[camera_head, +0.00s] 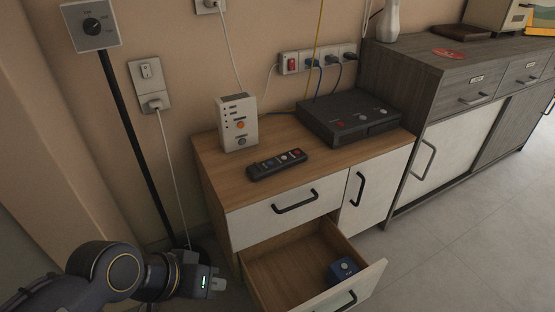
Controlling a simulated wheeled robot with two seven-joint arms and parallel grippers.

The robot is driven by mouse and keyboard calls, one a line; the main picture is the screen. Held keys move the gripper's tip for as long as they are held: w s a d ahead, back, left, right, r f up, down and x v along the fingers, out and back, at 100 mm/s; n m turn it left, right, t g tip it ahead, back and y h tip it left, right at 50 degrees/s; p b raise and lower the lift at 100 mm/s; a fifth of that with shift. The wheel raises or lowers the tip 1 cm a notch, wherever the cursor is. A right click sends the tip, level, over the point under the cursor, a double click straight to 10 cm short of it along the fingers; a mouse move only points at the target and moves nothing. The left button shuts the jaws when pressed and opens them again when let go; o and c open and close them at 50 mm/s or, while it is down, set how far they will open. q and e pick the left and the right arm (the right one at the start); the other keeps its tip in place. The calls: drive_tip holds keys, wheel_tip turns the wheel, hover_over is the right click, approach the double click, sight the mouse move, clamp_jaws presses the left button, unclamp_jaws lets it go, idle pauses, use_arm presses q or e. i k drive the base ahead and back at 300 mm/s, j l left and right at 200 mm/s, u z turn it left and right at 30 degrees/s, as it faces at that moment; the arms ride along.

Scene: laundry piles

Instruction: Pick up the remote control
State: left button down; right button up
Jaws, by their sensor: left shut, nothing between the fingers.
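The remote control (277,164) is a slim black bar with a few coloured buttons. It lies flat on the wooden top of the small cabinet (222,180), near its front edge. My left gripper (222,284) is at the lower left, below the cabinet top and left of the open drawer (262,271). It is shut and empty, well apart from the remote. My right gripper is out of view.
A white box with buttons (238,122) stands behind the remote, and a black device (348,118) sits to its right. The open lower drawer holds a blue object (343,269). A black pole (137,150) stands at left. Cables hang along the wall.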

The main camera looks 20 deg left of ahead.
sight(279, 165)
drive_tip(key=j+u, duration=0.3)
drive_tip(key=j, duration=0.3)
drive_tip(key=i+j+u, duration=0.2)
drive_tip(key=j+u, duration=0.15)
drive_tip(key=i+j+u, duration=0.3)
drive_tip(key=j, duration=0.2)
